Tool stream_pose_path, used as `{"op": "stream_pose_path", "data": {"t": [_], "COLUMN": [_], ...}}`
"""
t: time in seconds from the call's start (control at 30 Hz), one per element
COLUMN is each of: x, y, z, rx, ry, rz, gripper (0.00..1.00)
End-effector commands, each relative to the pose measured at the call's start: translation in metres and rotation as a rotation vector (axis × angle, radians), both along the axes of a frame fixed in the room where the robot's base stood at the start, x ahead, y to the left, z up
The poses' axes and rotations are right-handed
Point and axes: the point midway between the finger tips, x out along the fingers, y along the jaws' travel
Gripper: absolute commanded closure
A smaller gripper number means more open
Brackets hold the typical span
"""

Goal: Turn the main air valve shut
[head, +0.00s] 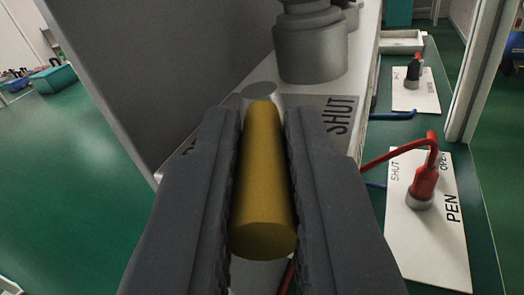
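A yellow cylindrical handle (263,190) with a grey stub (262,93) at its far end lies between the two fingers of my gripper (262,200). The fingers lie close along both sides of the handle, and it looks clasped. A grey plate reading SHUT (338,115) lies just beyond the right finger. More lettering shows at the left finger, mostly hidden. The fingers hide much of the plate and the valve body under the handle.
A grey stepped cylinder (310,45) stands behind the handle on a pale surface. A dark panel (170,60) rises at left, with green floor (60,180) beyond.

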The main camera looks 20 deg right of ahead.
Motion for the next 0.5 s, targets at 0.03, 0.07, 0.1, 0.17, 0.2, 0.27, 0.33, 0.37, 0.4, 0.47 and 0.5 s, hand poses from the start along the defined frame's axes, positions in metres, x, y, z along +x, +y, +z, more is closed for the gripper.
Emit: {"op": "stream_pose_path", "data": {"t": [0.03, 0.07, 0.1, 0.17, 0.2, 0.27, 0.33, 0.37, 0.4, 0.47, 0.5], "x": [-0.0003, -0.0003, -0.0003, -0.0001, -0.0001, 0.0003, 0.0003, 0.0003, -0.0002, -0.0009, -0.0016], "y": [-0.0007, -0.0007, -0.0008, -0.0012, -0.0017, -0.0024, -0.0030, -0.0030, -0.0036, -0.0053, -0.0066], "z": [-0.0004, -0.0004, -0.0004, -0.0006, -0.0008, -0.0008, -0.0013, -0.0015, -0.0013, -0.0003, 0.0001], "rx": [0.000, 0.000, 0.000, -0.001, 0.000, 0.000, -0.001, -0.001, -0.002, -0.004, -0.005], "ry": [0.000, 0.000, 0.000, -0.001, -0.002, -0.006, -0.009, -0.009, -0.010, -0.011, -0.012], "rz": [-0.002, -0.002, 0.000, 0.007, 0.015, 0.033, 0.061, 0.074, 0.091, 0.115, 0.131], "gripper": [1.00, 1.00, 1.00, 1.00, 1.00, 1.00, 1.00, 1.00, 1.00, 1.00, 1.00]}}
